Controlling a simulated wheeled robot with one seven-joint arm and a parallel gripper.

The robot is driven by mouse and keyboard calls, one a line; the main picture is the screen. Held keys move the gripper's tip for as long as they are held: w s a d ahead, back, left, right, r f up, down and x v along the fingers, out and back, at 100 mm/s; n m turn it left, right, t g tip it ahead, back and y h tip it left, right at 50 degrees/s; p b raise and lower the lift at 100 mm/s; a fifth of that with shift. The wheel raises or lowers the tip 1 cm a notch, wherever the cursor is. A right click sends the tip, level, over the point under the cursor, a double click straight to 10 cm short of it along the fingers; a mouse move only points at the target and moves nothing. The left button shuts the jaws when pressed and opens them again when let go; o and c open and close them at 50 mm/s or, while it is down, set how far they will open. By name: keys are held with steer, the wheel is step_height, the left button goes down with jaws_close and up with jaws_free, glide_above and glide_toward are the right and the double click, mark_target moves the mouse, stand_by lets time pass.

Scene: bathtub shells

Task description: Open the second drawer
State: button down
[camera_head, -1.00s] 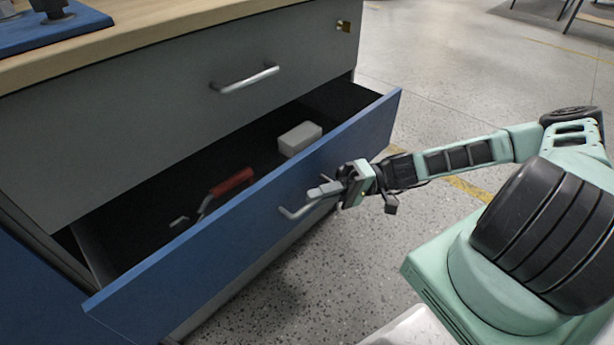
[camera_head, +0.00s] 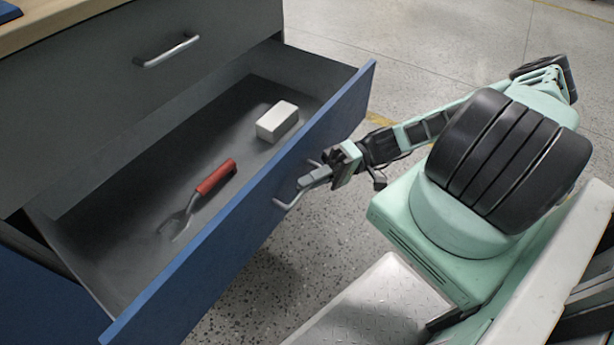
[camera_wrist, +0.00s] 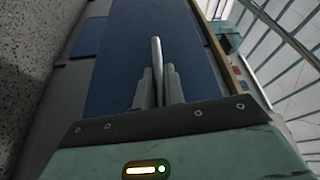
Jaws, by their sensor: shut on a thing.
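The second drawer (camera_head: 262,203) has a blue front and is pulled well out of the grey cabinet, below the grey top drawer (camera_head: 85,100). Its metal bar handle (camera_head: 283,203) is on the outer face. My gripper (camera_head: 316,178) is shut on this handle. In the wrist view, the fingers (camera_wrist: 158,88) stand on both sides of the handle bar (camera_wrist: 156,55) against the blue front.
Inside the drawer lie a red-handled tool (camera_head: 215,178) and a white block (camera_head: 277,122). The top drawer is shut, with its own handle (camera_head: 166,50). Speckled floor (camera_head: 400,50) is clear beyond the drawer.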

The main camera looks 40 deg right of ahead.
steer(key=shift+d, duration=0.1)
steer(key=c, duration=1.5)
jaws_free()
steer(key=d, duration=0.5)
steer(key=d+f+p, duration=0.1)
steer(key=d, duration=0.5)
steer(key=s+d, duration=0.1)
steer(key=d, duration=0.5)
steer(key=shift+s+d+f+p, duration=0.1)
steer(key=shift+d+f+p, duration=0.1)
steer(key=shift+p, duration=0.1)
steer(key=shift+r, duration=0.1)
